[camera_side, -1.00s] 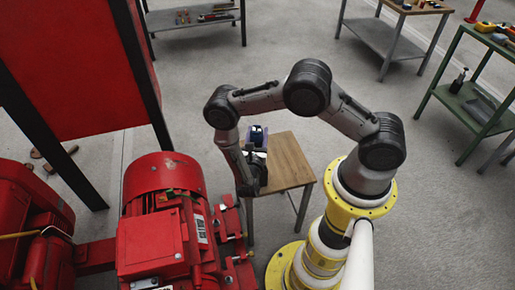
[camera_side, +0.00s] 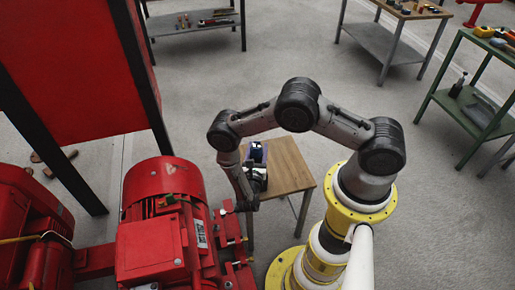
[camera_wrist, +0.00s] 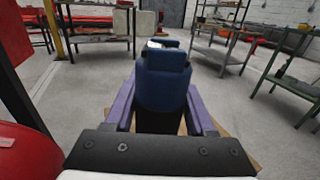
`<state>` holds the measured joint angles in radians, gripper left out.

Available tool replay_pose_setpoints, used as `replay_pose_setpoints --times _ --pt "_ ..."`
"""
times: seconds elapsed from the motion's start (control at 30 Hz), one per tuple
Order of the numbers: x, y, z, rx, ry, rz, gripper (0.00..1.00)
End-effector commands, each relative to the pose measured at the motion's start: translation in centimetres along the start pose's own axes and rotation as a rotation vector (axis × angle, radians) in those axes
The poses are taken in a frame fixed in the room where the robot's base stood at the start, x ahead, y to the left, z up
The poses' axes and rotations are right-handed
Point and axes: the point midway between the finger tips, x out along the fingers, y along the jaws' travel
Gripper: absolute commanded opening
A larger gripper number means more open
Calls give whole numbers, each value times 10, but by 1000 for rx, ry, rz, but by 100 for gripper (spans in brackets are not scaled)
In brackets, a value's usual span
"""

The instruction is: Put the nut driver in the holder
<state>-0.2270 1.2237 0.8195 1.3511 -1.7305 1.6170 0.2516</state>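The nut driver (camera_wrist: 163,82), a blue handle with a darker lower part, stands roughly upright between the two purple fingers of my gripper (camera_wrist: 163,105) in the wrist view. The fingers press close on both its sides, so my gripper looks shut on it. Its lower end is hidden behind the gripper body. In the side view my gripper (camera_side: 257,155) shows small and purple over the left part of the wooden-topped table. I cannot make out the holder in either view.
The wooden table (camera_side: 288,165) stands between the red motor (camera_side: 165,190) and my yellow base. A tall red panel (camera_side: 70,60) is at the left. A green bench (camera_side: 465,105) and other work tables stand farther back, with open grey floor between.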

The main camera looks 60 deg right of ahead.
Motion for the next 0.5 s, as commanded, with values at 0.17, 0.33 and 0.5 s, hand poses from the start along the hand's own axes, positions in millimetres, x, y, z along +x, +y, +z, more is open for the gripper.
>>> replay_pose_setpoints --times 0.17,0.33,0.5 --pt "0 0 0 0 0 0 83" --pt "0 0 0 0 0 0 83" --pt "0 0 4 1 0 0 83"
